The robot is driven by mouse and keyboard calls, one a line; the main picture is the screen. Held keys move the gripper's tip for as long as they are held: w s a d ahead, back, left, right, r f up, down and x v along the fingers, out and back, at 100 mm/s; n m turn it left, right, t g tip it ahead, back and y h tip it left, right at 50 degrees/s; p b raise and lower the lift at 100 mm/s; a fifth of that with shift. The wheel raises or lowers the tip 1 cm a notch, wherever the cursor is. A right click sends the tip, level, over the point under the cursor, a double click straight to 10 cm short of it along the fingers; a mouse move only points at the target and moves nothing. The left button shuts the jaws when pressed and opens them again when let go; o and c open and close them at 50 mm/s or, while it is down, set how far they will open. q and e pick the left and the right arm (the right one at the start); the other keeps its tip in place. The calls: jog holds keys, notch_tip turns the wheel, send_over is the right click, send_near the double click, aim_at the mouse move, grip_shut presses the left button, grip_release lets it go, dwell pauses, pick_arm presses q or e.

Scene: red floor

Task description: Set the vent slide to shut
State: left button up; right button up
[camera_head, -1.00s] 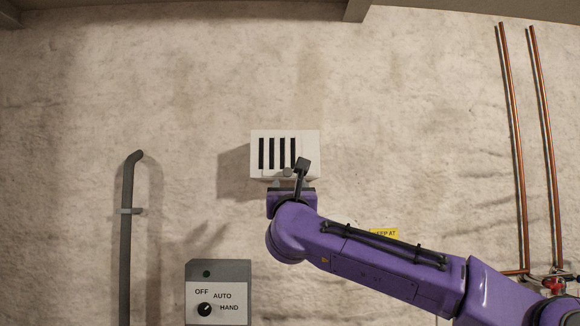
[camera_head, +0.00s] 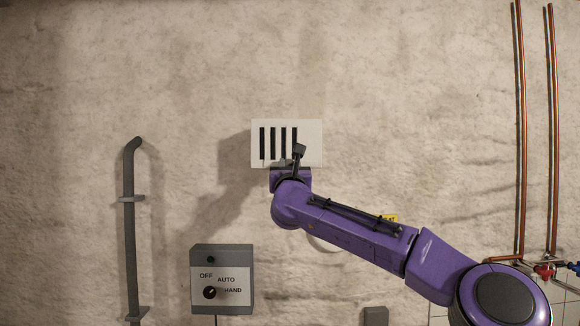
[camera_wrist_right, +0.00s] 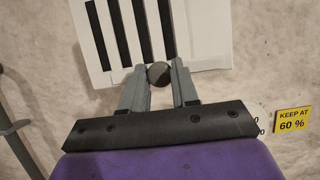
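The vent (camera_head: 312,143) is a white box on the wall with several dark upright slots, which show black and open. Its slide knob, a round grey knob (camera_wrist_right: 159,73), shows in the right wrist view at the lower end of the slots, toward the right. In the head view my right gripper (camera_head: 287,164) is at the vent's lower edge and hides the knob. My left gripper is not in view.
A grey switch box (camera_head: 222,257) with a black dial is below left. A grey rail (camera_head: 129,230) stands at the left. Copper pipes (camera_head: 521,130) with valves run at the right. A yellow sign reading "KEEP AT 60 %" (camera_wrist_right: 292,120) is right of the vent.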

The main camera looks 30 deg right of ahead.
grip_shut()
jog(key=shift+w+a+b, duration=0.45)
jog(key=shift+a+b, duration=0.1)
jog(key=shift+a, duration=0.3)
jog(key=o, duration=0.9)
grip_release()
jog(key=shift+c, duration=0.2)
pick_arm(q)
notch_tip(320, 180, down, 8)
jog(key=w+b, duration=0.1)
jog(key=b, duration=0.6)
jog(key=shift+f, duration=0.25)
pick_arm(e)
jog(key=v, duration=1)
jog(key=shift+a, duration=0.25)
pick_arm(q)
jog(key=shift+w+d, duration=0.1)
pick_arm(e)
jog(key=shift+s+f, duration=0.1)
jog(key=shift+s, duration=0.05)
